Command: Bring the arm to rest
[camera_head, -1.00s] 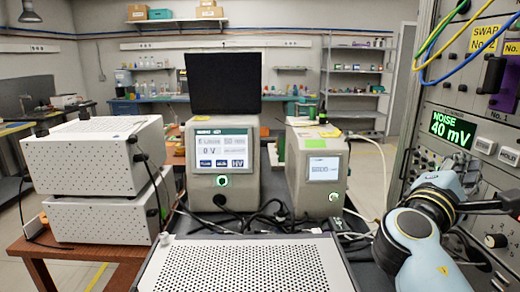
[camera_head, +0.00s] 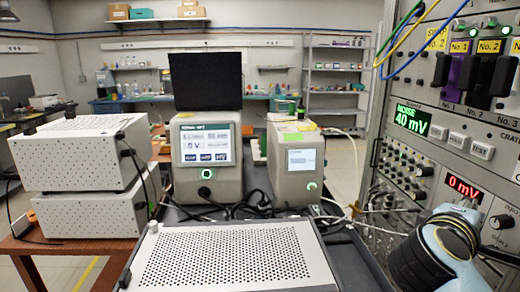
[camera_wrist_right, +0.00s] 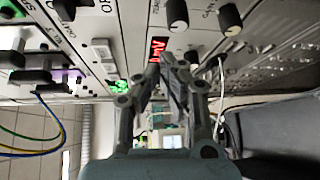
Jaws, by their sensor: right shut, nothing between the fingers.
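My right arm (camera_head: 438,252) stands at the lower right of the head view, in front of the instrument rack (camera_head: 470,150). Its gripper cannot be made out clearly there. In the right wrist view my right gripper (camera_wrist_right: 164,66) is shut, with its two fingers close together and nothing between them. The fingers point along the rack panel, near a red display and knobs (camera_wrist_right: 177,14). I cannot tell whether they touch the panel. My left gripper is not in view.
The rack's green display (camera_head: 411,120) reads 40 mV and its red display (camera_head: 463,188) reads 0 mV. Cables hang in front of the rack. A perforated metal box (camera_head: 225,255) fills the near middle. Two instruments (camera_head: 206,160) (camera_head: 296,163) and stacked white boxes (camera_head: 75,160) stand behind and left.

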